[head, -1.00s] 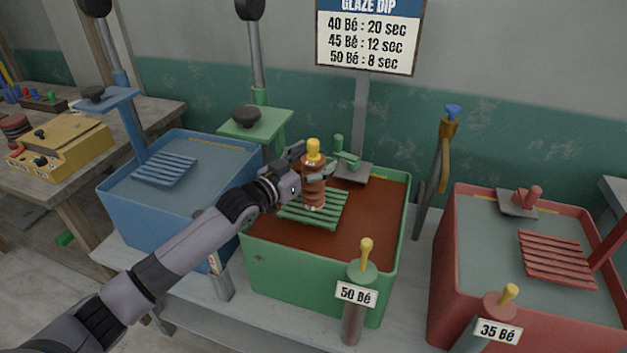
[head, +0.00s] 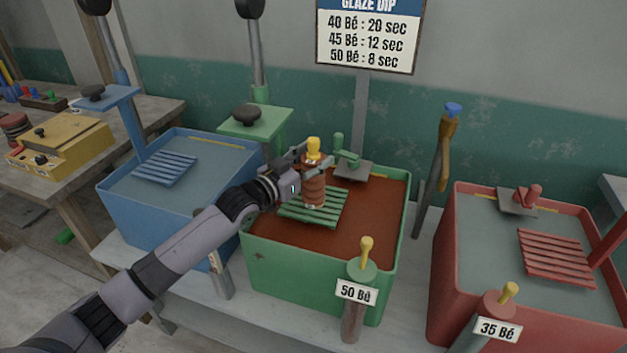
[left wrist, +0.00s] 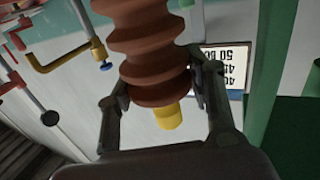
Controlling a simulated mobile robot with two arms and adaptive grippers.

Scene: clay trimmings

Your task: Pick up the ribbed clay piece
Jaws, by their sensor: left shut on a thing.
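The ribbed clay piece (head: 313,185) is reddish brown with a yellow knob on top. It stands upright over the green slatted rack (head: 328,215) in the green tub (head: 320,283). My left gripper (head: 312,168) is shut on its upper part, coming in from the left. In the left wrist view the ribbed clay piece (left wrist: 150,50) sits between both fingers of the left gripper (left wrist: 158,85), with its yellow end showing below them. I cannot tell whether its base touches the rack. My right gripper is not in view.
A blue tub (head: 180,215) stands left of the green tub and a red tub (head: 450,290) stands to the right. A glaze sign (head: 368,35) hangs behind. A post labelled 50 Bé (head: 355,293) stands in front. A yellow box (head: 60,150) is on the left table.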

